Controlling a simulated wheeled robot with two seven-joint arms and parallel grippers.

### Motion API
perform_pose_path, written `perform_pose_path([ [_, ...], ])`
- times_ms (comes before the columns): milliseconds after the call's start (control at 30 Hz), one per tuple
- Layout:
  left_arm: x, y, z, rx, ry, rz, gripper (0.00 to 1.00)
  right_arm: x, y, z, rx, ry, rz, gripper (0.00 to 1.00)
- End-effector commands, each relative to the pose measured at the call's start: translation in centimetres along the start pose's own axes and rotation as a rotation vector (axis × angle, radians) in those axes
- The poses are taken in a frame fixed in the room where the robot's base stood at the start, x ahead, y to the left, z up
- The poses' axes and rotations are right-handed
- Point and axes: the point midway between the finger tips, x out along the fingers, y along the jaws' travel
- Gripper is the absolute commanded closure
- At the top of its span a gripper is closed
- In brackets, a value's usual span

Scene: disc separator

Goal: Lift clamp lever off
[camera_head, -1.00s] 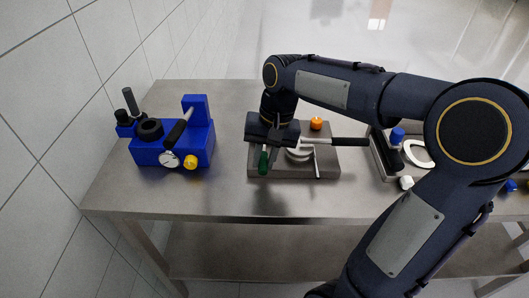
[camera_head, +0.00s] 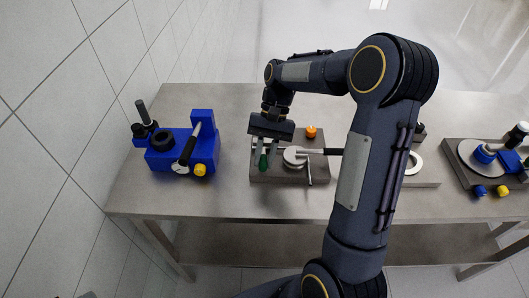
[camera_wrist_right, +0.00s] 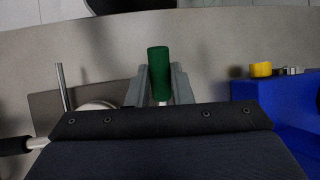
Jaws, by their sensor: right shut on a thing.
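The clamp lever with the green grip (camera_head: 263,161) is at the left side of a grey fixture plate (camera_head: 288,177) in the head view. My right gripper (camera_head: 262,149) comes down over it from above and is shut on it. In the right wrist view the green grip (camera_wrist_right: 159,72) stands between the two grey fingers, with a short pale rod below it. The lever's lower end is hidden behind the gripper body, so I cannot tell whether it touches the plate. My left gripper is not in view.
A round metal part (camera_head: 293,158) with a thin rod and an orange knob (camera_head: 311,132) are on the same plate. A blue device (camera_head: 170,155) stands to the left, and another grey station (camera_head: 465,175) to the right. The table's front strip is clear.

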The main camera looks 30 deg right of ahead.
Motion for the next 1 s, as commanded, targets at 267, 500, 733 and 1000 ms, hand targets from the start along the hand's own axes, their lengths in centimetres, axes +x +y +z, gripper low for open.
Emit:
perform_pose_path([
  [267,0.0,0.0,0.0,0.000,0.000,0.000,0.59,-0.2,0.0,0.0,0.001,0.000,-0.002,1.00],
  [500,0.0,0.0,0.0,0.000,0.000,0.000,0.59,-0.1,0.0,0.0,0.001,0.000,-0.002,0.59],
  [733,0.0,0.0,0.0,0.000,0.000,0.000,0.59,-0.1,0.0,0.0,0.001,0.000,-0.001,0.59],
  [1000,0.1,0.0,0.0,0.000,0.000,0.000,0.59,-3.5,-0.1,-0.1,0.001,0.005,-0.003,0.59],
])
